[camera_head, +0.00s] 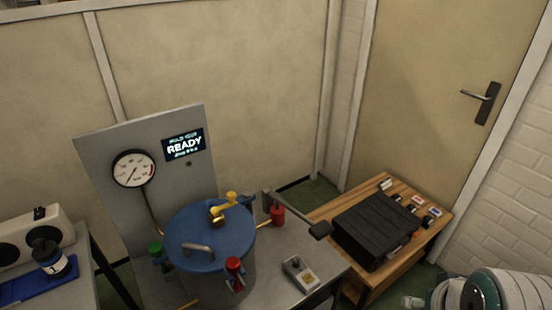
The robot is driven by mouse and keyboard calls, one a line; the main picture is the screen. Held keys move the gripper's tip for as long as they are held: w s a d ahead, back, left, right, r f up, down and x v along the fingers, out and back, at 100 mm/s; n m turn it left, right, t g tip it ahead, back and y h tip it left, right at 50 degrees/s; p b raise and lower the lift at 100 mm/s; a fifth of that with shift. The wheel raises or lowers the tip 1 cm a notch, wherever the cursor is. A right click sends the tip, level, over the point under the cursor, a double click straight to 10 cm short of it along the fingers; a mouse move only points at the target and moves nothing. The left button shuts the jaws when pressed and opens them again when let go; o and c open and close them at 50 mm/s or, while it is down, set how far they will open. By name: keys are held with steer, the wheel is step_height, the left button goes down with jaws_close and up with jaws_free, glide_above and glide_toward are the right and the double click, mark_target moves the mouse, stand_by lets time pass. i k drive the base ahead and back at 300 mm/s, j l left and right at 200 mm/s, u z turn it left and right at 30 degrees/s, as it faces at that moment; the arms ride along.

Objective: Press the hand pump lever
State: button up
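The cylinder's blue lid (205,240) carries a grey handle and a yellow valve (228,204). Red clamps (235,268) and a green one (156,251) sit around its rim. Part of my white and teal arm shows at the bottom right, well away from the lever. My gripper's fingers are not visible.
A grey panel behind the cylinder holds a round gauge (134,168) and a screen (184,146) reading "READY". A small control box (300,274) lies on the bench front. A black case (375,231) sits on a wooden table at right, between lever and door (450,90).

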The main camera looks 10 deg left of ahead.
mark_target(319, 231)
steer(key=u, duration=1.35)
steer(key=i+l+z, duration=0.15)
steer(key=l, duration=0.25)
steer(key=i+l+z, duration=0.2)
steer(key=i+l, duration=0.1)
steer(key=l, duration=0.1)
